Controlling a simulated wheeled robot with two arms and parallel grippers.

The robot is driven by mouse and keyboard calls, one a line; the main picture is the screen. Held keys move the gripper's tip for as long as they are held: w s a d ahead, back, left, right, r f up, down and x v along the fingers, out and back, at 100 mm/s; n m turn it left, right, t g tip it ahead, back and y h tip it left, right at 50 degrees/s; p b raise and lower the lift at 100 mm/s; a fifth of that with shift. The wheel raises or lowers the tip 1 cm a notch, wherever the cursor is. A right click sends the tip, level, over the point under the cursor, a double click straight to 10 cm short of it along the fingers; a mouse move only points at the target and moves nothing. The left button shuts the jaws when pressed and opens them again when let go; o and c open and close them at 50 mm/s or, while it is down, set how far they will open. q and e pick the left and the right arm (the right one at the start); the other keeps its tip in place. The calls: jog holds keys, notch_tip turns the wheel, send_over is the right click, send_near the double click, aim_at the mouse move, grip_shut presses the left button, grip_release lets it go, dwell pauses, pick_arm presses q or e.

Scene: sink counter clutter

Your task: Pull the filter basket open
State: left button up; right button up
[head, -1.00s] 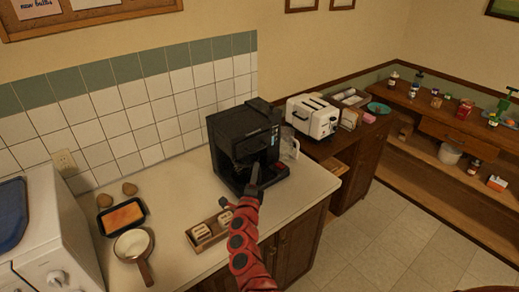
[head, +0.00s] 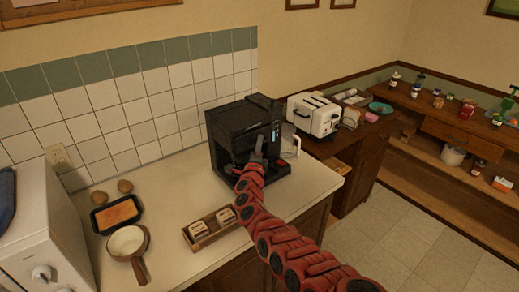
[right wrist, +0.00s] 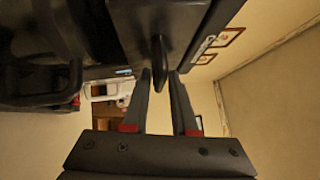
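The black coffee machine (head: 228,125) stands on the counter near its right end. Its filter basket (right wrist: 172,22) fills the top of the right wrist view, with a narrow dark handle (right wrist: 160,55) sticking out of it. My right gripper (head: 258,158) is at the front of the machine. In the right wrist view its two fingers (right wrist: 160,76) are apart, with the handle's end in line with the gap at the fingertips. I cannot tell whether either finger touches it. The basket is hard to make out in the head view. My left gripper is not in view.
A glass jug (head: 289,140) stands just right of the machine. A white toaster (head: 314,117) stands on the cabinet behind.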

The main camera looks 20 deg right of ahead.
dwell(0.3)
grip_shut()
dwell(1.3)
